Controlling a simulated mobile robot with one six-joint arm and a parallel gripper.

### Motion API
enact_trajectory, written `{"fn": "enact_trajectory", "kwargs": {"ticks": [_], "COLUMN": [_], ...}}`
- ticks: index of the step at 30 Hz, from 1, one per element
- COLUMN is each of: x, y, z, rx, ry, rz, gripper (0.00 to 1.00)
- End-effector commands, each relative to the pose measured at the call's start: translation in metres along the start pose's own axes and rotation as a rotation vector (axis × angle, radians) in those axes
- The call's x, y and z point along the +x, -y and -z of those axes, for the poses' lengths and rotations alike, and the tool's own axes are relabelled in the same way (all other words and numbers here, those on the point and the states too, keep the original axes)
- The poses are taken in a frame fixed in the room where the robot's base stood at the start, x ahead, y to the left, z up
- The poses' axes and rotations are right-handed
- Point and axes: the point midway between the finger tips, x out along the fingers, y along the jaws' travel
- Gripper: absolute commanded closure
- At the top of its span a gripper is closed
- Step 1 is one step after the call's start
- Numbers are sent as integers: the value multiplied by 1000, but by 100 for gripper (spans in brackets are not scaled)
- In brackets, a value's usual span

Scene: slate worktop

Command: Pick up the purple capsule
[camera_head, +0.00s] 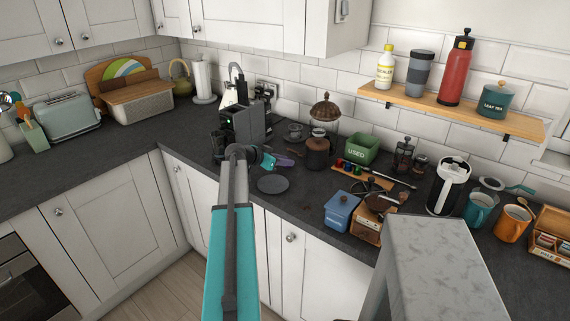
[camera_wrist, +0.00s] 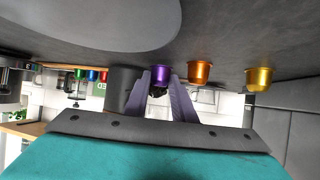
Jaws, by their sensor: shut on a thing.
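The purple capsule (camera_wrist: 160,74) shows in the wrist view between the two fingertips of my gripper (camera_wrist: 160,82), which is shut on it. The worktop appears at the top of this view, and the capsule is at or very close to its surface; I cannot tell if it touches. In the head view my gripper (camera_head: 290,160) is low over the worktop, beside the coffee machine (camera_head: 240,124) and behind the dark round plate (camera_head: 273,184). The capsule cannot be made out there.
An orange capsule (camera_wrist: 199,73) and a gold capsule (camera_wrist: 258,79) stand close to my gripper. Several coloured capsules sit on a wooden rack (camera_head: 376,181) at right. A green "USED" bin (camera_head: 361,149) and a brown jar (camera_head: 317,153) stand behind.

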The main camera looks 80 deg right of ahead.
Motion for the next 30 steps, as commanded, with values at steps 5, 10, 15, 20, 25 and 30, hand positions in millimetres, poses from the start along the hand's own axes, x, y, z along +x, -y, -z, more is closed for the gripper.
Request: {"fn": "enact_trajectory", "kwargs": {"ticks": [5, 10, 15, 20, 25, 30], "x": [-6, -12, -24, -36, -50, -64], "y": [0, 0, -13, -26, -43, -59], "z": [10, 23, 18, 13, 8, 2], "rx": [1, 1, 0, -1, -1, -1], "ry": [0, -1, 0, 0, 0, 1], "rz": [0, 1, 0, 0, 1, 0], "gripper": [97, 97, 97, 97, 97, 97]}}
